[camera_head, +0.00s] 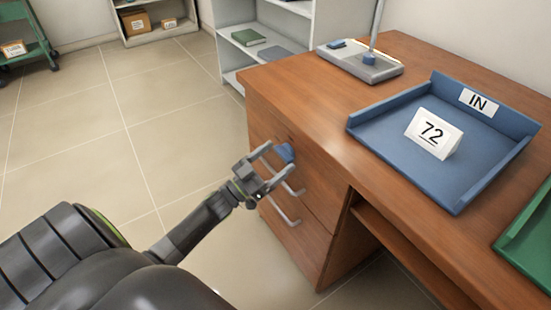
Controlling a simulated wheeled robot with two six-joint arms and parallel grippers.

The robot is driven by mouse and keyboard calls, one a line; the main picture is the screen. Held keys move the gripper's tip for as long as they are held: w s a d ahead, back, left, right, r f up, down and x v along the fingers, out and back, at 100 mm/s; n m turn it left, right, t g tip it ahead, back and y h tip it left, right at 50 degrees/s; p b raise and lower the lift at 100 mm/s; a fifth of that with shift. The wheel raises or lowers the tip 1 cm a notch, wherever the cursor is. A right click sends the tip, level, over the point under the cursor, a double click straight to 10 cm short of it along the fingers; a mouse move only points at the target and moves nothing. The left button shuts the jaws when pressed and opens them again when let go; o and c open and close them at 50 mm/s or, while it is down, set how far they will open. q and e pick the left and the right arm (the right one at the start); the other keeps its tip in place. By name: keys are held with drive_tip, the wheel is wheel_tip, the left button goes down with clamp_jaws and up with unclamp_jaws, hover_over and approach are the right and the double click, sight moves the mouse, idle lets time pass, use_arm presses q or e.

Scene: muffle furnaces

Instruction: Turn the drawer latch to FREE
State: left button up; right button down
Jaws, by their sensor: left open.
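A wooden desk (330,85) stands at the right, with a drawer front (322,188) facing me on its left pedestal. A small blue latch knob (285,152) sits on the upper part of that front. Any FREE marking is too small or hidden to read. My left gripper (281,168) is open at the drawer front, with its upper finger close to the blue knob; I cannot tell whether they touch. Grey bar handles (283,217) show below the knob, partly behind the gripper. My right gripper is not in view.
A blue tray (375,120) marked IN holds a white card reading 72 (434,133). A grey stand base (372,68) and a green tray (520,235) are also on the desk. Shelves (240,50) stand behind.

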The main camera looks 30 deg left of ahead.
use_arm(q)
drive_tip(key=shift+w+r, duration=0.1)
drive_tip(key=shift+w, duration=0.15)
drive_tip(key=c, duration=1)
